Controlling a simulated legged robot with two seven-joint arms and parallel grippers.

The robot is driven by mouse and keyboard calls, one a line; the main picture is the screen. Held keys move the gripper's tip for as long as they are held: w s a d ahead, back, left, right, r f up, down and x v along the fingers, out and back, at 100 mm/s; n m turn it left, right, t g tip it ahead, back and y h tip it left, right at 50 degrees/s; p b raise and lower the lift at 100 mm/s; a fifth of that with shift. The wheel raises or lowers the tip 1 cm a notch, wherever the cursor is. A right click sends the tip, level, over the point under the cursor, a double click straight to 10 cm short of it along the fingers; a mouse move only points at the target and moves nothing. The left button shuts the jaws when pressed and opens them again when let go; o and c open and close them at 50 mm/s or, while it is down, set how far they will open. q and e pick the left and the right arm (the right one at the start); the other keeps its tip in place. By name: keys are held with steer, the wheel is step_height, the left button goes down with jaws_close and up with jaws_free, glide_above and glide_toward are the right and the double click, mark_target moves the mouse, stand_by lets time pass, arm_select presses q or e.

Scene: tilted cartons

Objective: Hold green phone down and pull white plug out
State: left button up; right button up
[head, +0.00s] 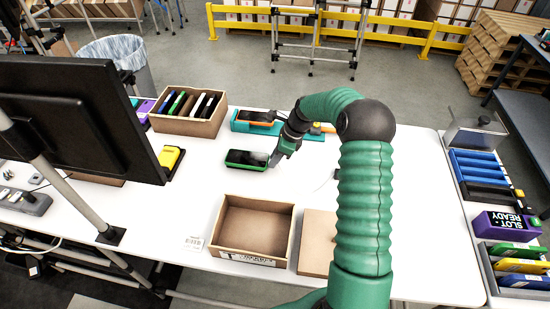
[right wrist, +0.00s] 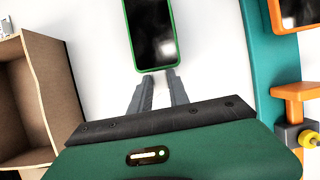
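The green phone (head: 246,159) lies flat on the white table, dark screen up. It also shows in the right wrist view (right wrist: 150,35), its near end just beyond my fingertips. My right gripper (head: 274,159) is at the phone's right end. In the right wrist view its two fingers (right wrist: 160,77) stand apart, with only white showing between them. I cannot make out the white plug; white on the white table, it may be hidden by the fingers. My left gripper is not in view.
An open cardboard box (head: 251,229) stands in front of the phone. A teal tray (head: 313,133) with an orange-cased phone (right wrist: 298,14) lies behind and right. A carton of several devices (head: 160,122) stands back left. A monitor (head: 70,115) blocks the left side.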

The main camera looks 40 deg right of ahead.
jaws_close()
steer(key=shift+d+f, duration=0.25)
steer(key=shift+d, duration=0.15)
steer(key=o, duration=0.8)
jaws_free()
steer(key=shift+a+r, duration=0.1)
steer(key=shift+a, duration=0.1)
steer(key=v, duration=1.6)
steer(key=shift+s+r+p, duration=0.15)
steer(key=shift+r+p, duration=0.2)
steer(key=shift+s+f, duration=0.1)
